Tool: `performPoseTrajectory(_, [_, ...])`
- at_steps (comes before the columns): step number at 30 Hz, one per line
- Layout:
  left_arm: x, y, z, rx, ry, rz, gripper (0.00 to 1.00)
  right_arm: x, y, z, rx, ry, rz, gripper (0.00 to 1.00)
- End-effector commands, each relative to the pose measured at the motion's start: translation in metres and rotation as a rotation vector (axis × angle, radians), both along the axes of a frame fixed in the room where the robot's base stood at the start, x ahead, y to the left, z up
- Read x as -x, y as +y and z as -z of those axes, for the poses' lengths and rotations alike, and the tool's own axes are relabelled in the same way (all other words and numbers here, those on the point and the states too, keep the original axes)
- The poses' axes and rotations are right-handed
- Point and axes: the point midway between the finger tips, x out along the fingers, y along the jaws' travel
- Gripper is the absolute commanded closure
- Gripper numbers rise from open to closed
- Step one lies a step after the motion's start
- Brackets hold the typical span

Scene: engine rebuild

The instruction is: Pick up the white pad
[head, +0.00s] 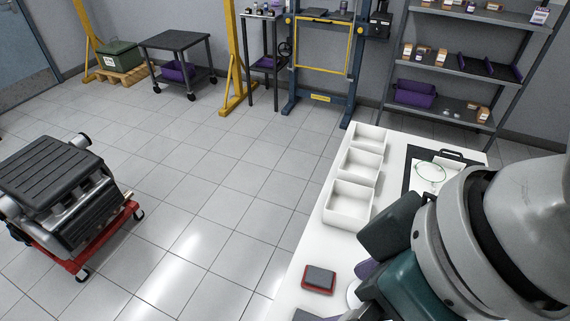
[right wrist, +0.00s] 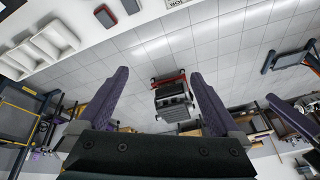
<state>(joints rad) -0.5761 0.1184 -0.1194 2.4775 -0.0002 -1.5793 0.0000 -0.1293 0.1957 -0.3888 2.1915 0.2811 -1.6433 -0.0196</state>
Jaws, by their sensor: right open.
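A white rounded thing (head: 354,292) shows on the white table, partly hidden by my right arm. I cannot tell whether it is the white pad. No other pad-like white thing is clear in either view. My right gripper (right wrist: 157,75) is open in the right wrist view, its purple fingers wide apart with nothing between them. My left gripper is in neither view.
The white table (head: 310,245) holds white open bins (head: 350,204), a red block with a dark top (head: 318,279) and a dark-framed board (head: 412,180) with a greenish ring. An engine on a red wheeled stand (head: 65,195) is at left. Shelves (head: 470,60) stand behind. The floor between is clear.

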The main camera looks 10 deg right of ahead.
Motion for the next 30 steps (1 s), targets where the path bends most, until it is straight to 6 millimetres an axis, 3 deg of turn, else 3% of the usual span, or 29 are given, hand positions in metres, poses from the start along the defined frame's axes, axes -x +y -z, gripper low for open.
performPoseTrajectory(1, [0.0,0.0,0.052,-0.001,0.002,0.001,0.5,-0.009,0.008,0.049,0.001,-0.002,-0.051,0.0])
performPoseTrajectory(9, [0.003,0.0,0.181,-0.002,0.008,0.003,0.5,-0.038,0.031,0.169,0.058,0.04,-0.288,0.0])
performPoseTrajectory(18, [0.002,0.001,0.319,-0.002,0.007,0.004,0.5,-0.076,0.014,0.289,0.211,0.111,-0.431,0.0])
performPoseTrajectory(24, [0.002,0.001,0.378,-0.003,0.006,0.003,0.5,-0.097,-0.008,0.332,0.298,0.154,-0.447,0.0])
performPoseTrajectory(30, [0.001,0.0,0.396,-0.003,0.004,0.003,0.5,-0.105,-0.019,0.345,0.333,0.176,-0.443,0.0])
